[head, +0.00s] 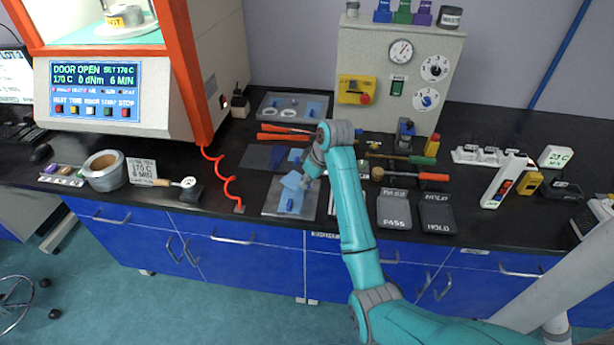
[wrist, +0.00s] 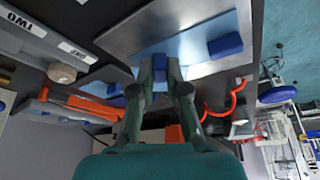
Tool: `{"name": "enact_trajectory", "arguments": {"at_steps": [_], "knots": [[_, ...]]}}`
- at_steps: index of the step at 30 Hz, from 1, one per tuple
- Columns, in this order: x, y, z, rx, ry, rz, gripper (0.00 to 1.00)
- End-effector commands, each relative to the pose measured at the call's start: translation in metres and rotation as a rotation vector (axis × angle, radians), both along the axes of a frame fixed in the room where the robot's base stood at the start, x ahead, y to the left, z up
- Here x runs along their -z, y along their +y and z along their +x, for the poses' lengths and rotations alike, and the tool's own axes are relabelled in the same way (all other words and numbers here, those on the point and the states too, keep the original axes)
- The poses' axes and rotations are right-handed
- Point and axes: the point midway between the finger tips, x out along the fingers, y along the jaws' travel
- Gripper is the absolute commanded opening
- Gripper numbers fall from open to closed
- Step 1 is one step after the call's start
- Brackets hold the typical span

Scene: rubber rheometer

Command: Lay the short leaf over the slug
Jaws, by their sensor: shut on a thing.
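My gripper (head: 307,183) is at the metal plate (head: 271,209) on the bench, with its fingers closed on the light-blue short leaf (head: 291,180). The leaf is tilted over the back part of the plate.
Dark mats (head: 257,156) with blue pieces lie behind the plate. Orange-handled tools (head: 285,137) lie further back. The PASS tray (head: 394,211) and HOLD tray (head: 437,214) are at the right. A red coiled cord (head: 228,180) hangs left of the plate.

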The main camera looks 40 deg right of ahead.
Motion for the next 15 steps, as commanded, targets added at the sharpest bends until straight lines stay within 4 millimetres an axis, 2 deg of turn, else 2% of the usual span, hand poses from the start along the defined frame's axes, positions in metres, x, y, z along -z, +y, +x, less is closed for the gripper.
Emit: {"name": "enact_trajectory", "arguments": {"at_steps": [13,14,15], "knots": [[0.0064,0.0000,0.0000,-0.001,0.000,0.000,0.00],[0.0064,0.0000,0.0000,-0.001,0.000,0.000,0.21],[0.0064,0.0000,0.0000,-0.001,0.000,0.000,0.31]]}}
